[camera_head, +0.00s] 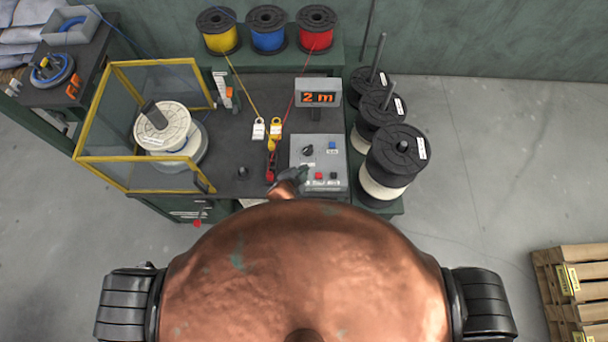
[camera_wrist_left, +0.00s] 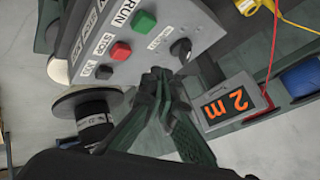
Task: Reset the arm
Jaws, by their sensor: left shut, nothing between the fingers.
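My left gripper (camera_head: 300,173) is at the front left of the grey control box (camera_head: 338,160) in the camera_head view. In the camera_wrist_left view its fingers (camera_wrist_left: 157,76) are together and empty, with the control box (camera_wrist_left: 150,30) beyond them. The box carries a green button (camera_wrist_left: 144,21), a red button (camera_wrist_left: 121,51) and a black knob (camera_wrist_left: 181,49). The fingertips look close to the panel; I cannot tell whether they touch it. My right gripper is not in view.
A display (camera_head: 318,93) reads "2 m" behind the box. A yellow-framed guard (camera_head: 128,187) surrounds a white spool (camera_head: 162,127) at left. Several dark-flanged spools (camera_head: 397,150) stand at right. Yellow, blue and red wire spools (camera_head: 268,38) line the back.

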